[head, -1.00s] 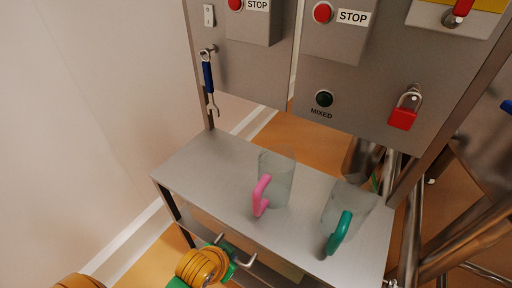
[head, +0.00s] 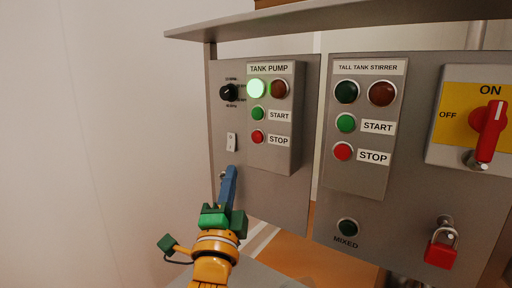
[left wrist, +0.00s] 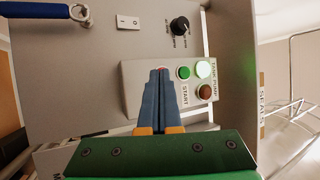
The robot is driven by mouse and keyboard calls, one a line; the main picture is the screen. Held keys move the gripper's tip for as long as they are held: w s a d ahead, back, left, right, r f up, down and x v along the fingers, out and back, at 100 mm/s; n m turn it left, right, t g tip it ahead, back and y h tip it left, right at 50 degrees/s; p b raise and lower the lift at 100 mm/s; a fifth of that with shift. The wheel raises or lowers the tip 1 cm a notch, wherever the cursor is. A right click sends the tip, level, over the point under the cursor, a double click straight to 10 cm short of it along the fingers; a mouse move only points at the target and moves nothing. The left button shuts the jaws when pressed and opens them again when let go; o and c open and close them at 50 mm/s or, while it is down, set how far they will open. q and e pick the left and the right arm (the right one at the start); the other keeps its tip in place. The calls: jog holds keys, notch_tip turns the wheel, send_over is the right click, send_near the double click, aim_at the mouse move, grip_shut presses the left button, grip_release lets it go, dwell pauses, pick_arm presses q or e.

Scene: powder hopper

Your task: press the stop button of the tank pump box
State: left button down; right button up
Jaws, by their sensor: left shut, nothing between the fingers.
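The tank pump box (head: 284,150) is a grey box on the left panel, with a lit green lamp (head: 256,88), a dark red lamp, a green START button (head: 258,113) and a red STOP button (head: 257,137). My left gripper (head: 230,170) is shut and empty, its blue fingers pointing up, below and left of the stop button in the head view. In the left wrist view the shut fingertips (left wrist: 160,72) lie over the stop button's place and mostly hide it; I cannot tell whether they touch. My right gripper is not in view.
The tall tank stirrer box (head: 357,180) beside it has its own START and STOP buttons. A red rotary switch (head: 488,132) and red padlock (head: 441,250) are at the right. A selector knob (head: 229,92) and white rocker switch (head: 231,142) sit left of the pump box.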

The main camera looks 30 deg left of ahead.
pick_arm(q)
jog(key=r, duration=0.1)
jog(key=s+r+y, duration=0.1)
jog(key=r, duration=0.1)
jog(key=s+r+t+y, duration=0.1)
jog(key=r, duration=0.1)
jog(key=shift+a, duration=0.35)
jog(key=b, duration=0.2)
send_near(257, 137)
jog(key=w+a+r, duration=0.2)
jog(key=a+r, duration=0.2)
jog(key=shift+w+d+r, duration=0.2)
jog(key=shift+w+r, duration=0.1)
jog(key=shift+w, duration=0.25)
dwell(1.0)
